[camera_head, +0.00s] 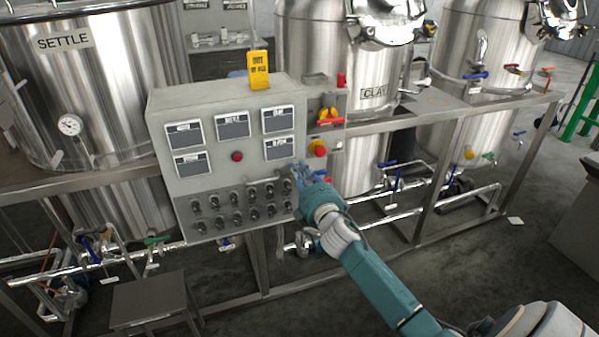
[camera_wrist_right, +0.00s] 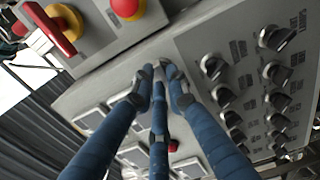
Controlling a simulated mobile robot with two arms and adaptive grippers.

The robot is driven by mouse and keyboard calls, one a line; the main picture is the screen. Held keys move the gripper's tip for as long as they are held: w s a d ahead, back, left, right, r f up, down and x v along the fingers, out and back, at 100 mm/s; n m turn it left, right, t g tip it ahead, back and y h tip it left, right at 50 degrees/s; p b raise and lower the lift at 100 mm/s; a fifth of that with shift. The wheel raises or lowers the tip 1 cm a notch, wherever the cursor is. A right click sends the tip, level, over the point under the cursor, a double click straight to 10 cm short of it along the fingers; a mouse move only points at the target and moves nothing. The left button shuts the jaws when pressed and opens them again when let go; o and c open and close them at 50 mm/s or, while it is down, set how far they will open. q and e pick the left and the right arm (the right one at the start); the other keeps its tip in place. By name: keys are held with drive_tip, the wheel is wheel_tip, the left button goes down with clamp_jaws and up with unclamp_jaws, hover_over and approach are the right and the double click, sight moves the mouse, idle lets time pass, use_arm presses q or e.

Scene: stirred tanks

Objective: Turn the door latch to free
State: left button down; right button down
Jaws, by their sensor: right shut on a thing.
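My right gripper (camera_head: 300,172) is at the right edge of the grey control box (camera_head: 165,113), just above the right end of the knob rows. In the right wrist view its blue fingers (camera_wrist_right: 157,82) come together with dark tips against the box front, close to its edge. They are shut on a small part there, which I take to be the door latch. The fingers hide it almost wholly, so its angle cannot be told. My left gripper is not in view.
Rows of black knobs (camera_wrist_right: 277,73) lie close beside the fingers. A red emergency button (camera_head: 317,148) and a red-yellow switch (camera_head: 330,116) sit right of the box. A yellow tag (camera_head: 258,69) stands on top. Steel tanks (camera_head: 105,90) and a frame rail (camera_head: 480,118) are behind.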

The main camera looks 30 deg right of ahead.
idle(0.4)
drive_tip(key=c, duration=1.7)
unclamp_jaws()
drive_tip(key=shift+s, duration=0.1)
drive_tip(key=v, duration=1.1)
drive_tip(key=shift+s+a, duration=0.15)
drive_tip(key=shift+s, duration=0.25)
